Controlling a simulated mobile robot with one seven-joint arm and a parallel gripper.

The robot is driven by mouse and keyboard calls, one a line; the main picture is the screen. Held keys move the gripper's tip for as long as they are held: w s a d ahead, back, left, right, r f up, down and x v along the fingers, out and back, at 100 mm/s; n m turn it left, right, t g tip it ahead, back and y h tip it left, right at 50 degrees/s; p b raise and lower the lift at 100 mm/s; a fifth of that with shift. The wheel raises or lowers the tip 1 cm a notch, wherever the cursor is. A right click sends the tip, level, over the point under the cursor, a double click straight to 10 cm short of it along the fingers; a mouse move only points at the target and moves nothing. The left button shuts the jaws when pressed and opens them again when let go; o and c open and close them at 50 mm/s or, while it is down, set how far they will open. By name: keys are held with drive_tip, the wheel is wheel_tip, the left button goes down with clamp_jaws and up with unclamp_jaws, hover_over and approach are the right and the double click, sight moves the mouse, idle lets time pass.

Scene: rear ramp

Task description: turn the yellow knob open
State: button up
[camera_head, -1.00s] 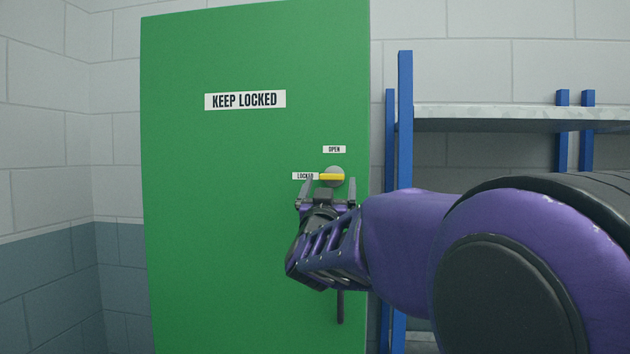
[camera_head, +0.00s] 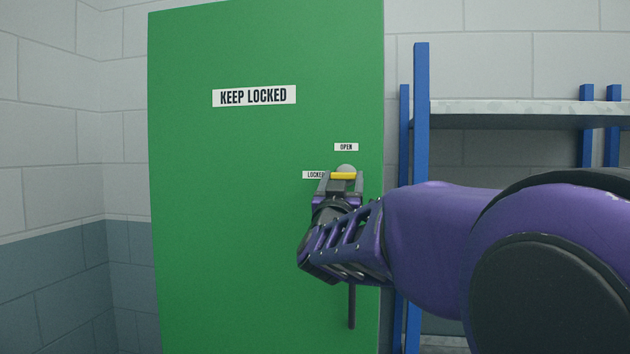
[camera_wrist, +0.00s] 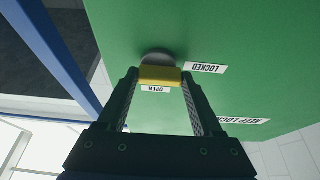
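The yellow knob (camera_head: 343,176) is a bar on a round grey base (camera_head: 346,169) on the green door (camera_head: 250,220). The bar lies level, in line with the "LOCKED" label (camera_head: 313,175) on its left; the "OPEN" label (camera_head: 346,147) is above. My gripper (camera_head: 344,174) has one finger at each end of the bar and appears shut on it. In the wrist view, the yellow knob (camera_wrist: 160,76) fills the space between the fingertips of my gripper (camera_wrist: 160,82), with no clear gap.
A dark vertical handle (camera_head: 351,307) is on the door below my gripper. A blue-framed shelf (camera_head: 421,150) stands to the right of the door. A "KEEP LOCKED" sign (camera_head: 254,96) is higher on the door. A block wall (camera_head: 60,130) is at the left.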

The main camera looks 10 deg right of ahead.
drive_tip(key=c, duration=0.6)
drive_tip(key=shift+o, duration=0.2)
drive_tip(key=shift+m, duration=0.3)
drive_tip(key=m+h, duration=0.1)
drive_tip(key=m, duration=0.2)
drive_tip(key=m+g+h, duration=0.1)
drive_tip(key=m+h, duration=0.1)
drive_tip(key=m, duration=0.1)
drive_tip(key=shift+a+r+g, duration=0.1)
drive_tip(key=shift+r+g, duration=0.05)
drive_tip(key=shift+g, duration=0.15)
drive_tip(key=m+g+h, duration=0.1)
drive_tip(key=m, duration=0.2)
drive_tip(key=m+g+h, duration=0.1)
drive_tip(key=m, duration=0.2)
drive_tip(key=shift+r, duration=0.15)
drive_tip(key=m+g, duration=0.1)
drive_tip(key=m, duration=0.1)
drive_tip(key=m+g+p, duration=0.1)
drive_tip(key=m, duration=0.2)
drive_tip(key=shift+r+m+g+p, duration=0.2)
drive_tip(key=shift+m+g+p, duration=0.8)
drive_tip(key=shift+m+p, duration=0.05)
drive_tip(key=shift+m, duration=1.25)
